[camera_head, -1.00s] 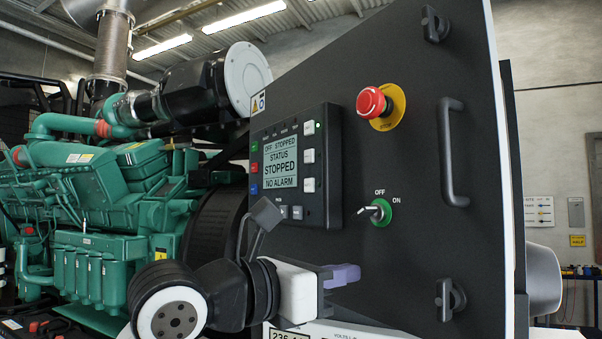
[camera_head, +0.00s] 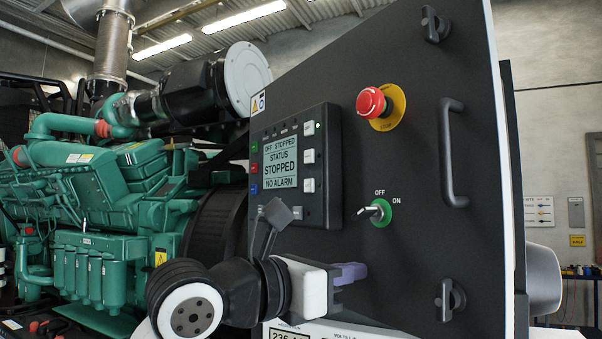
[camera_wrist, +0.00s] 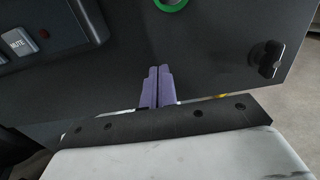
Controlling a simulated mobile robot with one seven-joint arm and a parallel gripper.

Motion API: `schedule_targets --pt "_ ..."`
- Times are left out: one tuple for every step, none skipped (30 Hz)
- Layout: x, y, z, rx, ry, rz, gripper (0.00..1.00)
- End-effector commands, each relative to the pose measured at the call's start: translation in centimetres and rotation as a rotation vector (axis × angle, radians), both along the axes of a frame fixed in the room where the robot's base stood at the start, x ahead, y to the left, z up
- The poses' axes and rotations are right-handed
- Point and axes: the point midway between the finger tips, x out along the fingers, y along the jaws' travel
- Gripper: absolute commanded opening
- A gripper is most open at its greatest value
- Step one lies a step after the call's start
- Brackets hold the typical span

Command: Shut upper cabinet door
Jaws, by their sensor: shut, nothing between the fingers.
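The upper cabinet door (camera_head: 420,150) is the large dark panel that fills the right half of the head view. It carries a display unit, a red stop button, a key switch and a black pull handle (camera_head: 453,152). My gripper (camera_head: 362,271) has purple fingers, closed together and empty. It is at the lower part of the panel, below the key switch (camera_head: 376,212). In the wrist view the fingers (camera_wrist: 156,84) point at the dark door face (camera_wrist: 200,60). I cannot tell whether the tips touch it.
A latch (camera_head: 450,299) sits at the panel's lower right, and another (camera_head: 435,24) at its top. The red stop button (camera_head: 371,102) sticks out above the switch. The green engine (camera_head: 100,200) stands at left. A wall with signs is behind at right.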

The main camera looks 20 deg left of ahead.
Motion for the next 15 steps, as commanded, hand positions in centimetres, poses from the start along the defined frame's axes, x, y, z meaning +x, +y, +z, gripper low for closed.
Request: schedule_targets --pt "0.2 -0.1 0.0 0.000 0.000 -0.001 0.00" --pt "0.4 -0.1 0.0 0.000 0.000 0.000 0.00" --pt "0.6 -0.2 0.0 0.000 0.000 0.000 0.00" --pt "0.7 -0.3 0.0 0.001 0.001 0.000 0.00" --pt "0.9 -0.3 0.0 0.000 0.000 0.000 0.00" --pt "1.1 -0.4 0.0 0.000 0.000 0.000 0.00" --pt "1.2 -0.5 0.0 0.000 0.000 0.000 0.00" --pt "1.4 -0.5 0.0 0.000 0.000 0.000 0.00" --pt "1.6 -0.6 0.0 0.000 0.000 0.000 0.00" --pt "1.7 -0.6 0.0 -0.001 -0.001 0.000 0.00" --pt "1.9 -0.7 0.0 -0.001 -0.001 0.000 0.00" --pt "2.0 -0.7 0.1 0.000 0.000 0.000 0.00" --pt "2.2 -0.8 0.0 0.000 0.000 0.000 0.00" --pt "2.3 -0.8 0.0 0.000 0.000 0.000 0.00" --pt "2.5 -0.9 0.0 0.000 0.000 0.000 0.00"
